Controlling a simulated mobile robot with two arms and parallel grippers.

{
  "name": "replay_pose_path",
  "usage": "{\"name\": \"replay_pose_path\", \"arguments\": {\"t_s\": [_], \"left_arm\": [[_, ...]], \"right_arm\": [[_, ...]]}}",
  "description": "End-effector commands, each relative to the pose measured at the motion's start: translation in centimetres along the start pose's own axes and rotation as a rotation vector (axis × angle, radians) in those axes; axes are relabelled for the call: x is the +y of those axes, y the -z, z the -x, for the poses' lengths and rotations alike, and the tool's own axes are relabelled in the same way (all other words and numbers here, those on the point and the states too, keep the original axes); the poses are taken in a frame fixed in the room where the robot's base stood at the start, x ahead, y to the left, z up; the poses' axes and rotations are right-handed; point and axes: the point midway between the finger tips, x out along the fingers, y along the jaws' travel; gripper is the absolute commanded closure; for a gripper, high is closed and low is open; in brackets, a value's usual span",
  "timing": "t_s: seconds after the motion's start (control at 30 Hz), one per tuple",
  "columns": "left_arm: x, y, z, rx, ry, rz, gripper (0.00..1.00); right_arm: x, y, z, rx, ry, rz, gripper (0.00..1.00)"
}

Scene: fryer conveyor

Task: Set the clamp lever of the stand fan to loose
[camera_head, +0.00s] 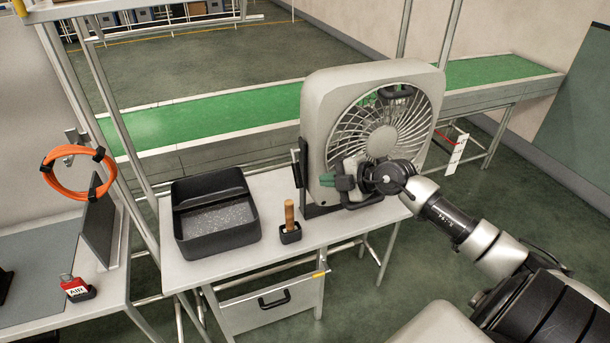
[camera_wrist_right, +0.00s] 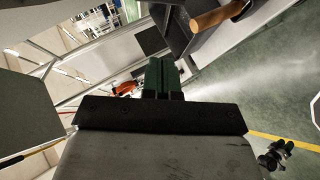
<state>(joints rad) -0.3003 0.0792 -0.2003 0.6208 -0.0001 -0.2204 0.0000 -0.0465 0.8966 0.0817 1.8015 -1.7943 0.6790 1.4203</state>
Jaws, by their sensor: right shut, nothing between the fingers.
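The stand fan (camera_head: 322,95) is a light grey box fan with a round grille, on a black bracket at the right end of the grey table. A small dark lever-like part (camera_head: 296,168) shows on the bracket's left side; I cannot tell for sure that it is the clamp lever, or its setting. My right gripper (camera_head: 343,182) is in front of the fan's lower part, green fingers pointing left, shut and empty. Its fingers also show in the right wrist view (camera_wrist_right: 163,78). What looks like my left gripper (camera_wrist_right: 288,150) is small at that view's lower right, its jaws unclear.
A black bin (camera_head: 215,240) and a wooden-handled tool (camera_head: 289,214) in a black holder stand on the table (camera_head: 185,273), left of the fan. A green conveyor (camera_head: 220,119) runs behind.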

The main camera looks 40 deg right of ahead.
Motion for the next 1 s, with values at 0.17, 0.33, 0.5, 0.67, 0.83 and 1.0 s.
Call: {"name": "replay_pose_path", "arguments": {"t_s": [0.17,0.33,0.5,0.67,0.83,1.0], "left_arm": [[0.0,0.1,0.9,0.001,0.000,0.000,0.57],[0.0,0.2,1.3,0.001,0.000,0.000,0.57],[-0.1,0.2,1.0,0.001,0.000,0.000,0.57],[-0.1,0.1,1.0,0.001,0.000,0.000,0.57],[-0.1,0.1,1.0,0.001,0.001,0.001,0.57],[-0.1,0.1,1.0,0.001,0.001,0.000,0.57]], "right_arm": [[0.3,0.1,-3.8,0.003,-0.004,-0.006,1.00],[0.2,-0.1,-7.3,0.002,-0.003,-0.003,1.00],[0.0,-1.9,-8.7,-0.001,-0.002,-0.003,1.00],[0.0,-2.6,-9.4,0.000,-0.002,-0.001,1.00],[0.0,-2.8,-9.6,0.001,-0.002,0.000,1.00],[0.0,-2.8,-9.6,0.001,-0.002,0.000,1.00]]}}
